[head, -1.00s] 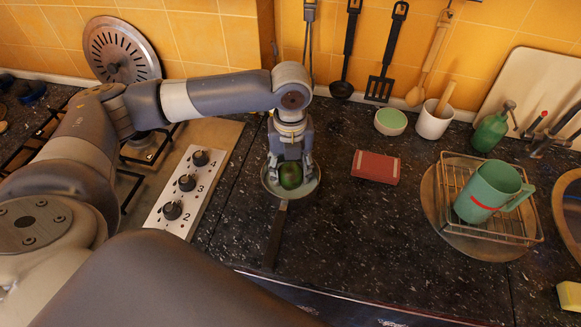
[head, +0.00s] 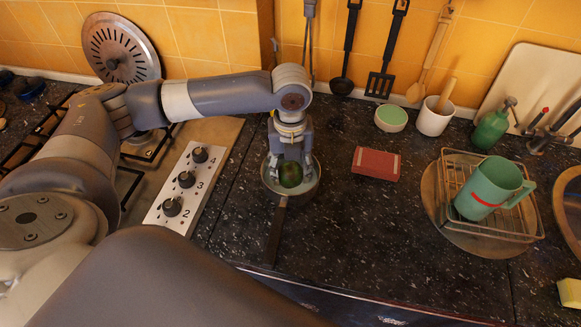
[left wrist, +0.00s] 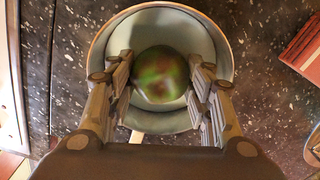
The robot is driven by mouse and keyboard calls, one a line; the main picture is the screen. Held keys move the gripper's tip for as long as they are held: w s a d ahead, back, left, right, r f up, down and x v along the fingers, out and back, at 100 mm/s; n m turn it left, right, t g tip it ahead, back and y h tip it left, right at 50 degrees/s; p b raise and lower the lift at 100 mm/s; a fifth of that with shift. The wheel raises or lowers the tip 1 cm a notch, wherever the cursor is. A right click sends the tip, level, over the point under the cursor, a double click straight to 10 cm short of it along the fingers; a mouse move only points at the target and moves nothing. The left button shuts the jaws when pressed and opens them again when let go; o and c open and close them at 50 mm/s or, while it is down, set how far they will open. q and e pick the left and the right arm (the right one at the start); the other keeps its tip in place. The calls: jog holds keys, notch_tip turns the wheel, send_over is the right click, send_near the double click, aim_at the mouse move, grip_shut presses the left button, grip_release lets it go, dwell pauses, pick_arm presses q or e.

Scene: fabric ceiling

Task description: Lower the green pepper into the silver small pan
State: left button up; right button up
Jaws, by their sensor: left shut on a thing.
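The green pepper (head: 290,177) is dark green and round, and it shows in the left wrist view (left wrist: 161,76) with reddish patches. My left gripper (head: 290,165) points down and is shut on the pepper, with a finger on each side of it in the left wrist view (left wrist: 160,85). The silver small pan (head: 313,187) stands on the counter directly below, its handle toward the front edge. In the left wrist view the pan's rim (left wrist: 226,50) surrounds the pepper. Whether the pepper touches the pan floor I cannot tell. My right gripper is not in view.
A red box (head: 376,163) lies right of the pan. A green-topped bowl (head: 390,117) and a white cup (head: 435,117) stand behind it. A wire rack with a green mug (head: 490,187) is farther right. The stove knobs (head: 186,180) are to the left. Counter in front of the box is clear.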

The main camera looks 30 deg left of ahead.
pick_arm(q)
jog(key=o, duration=1.2)
jog(key=shift+r, duration=0.1)
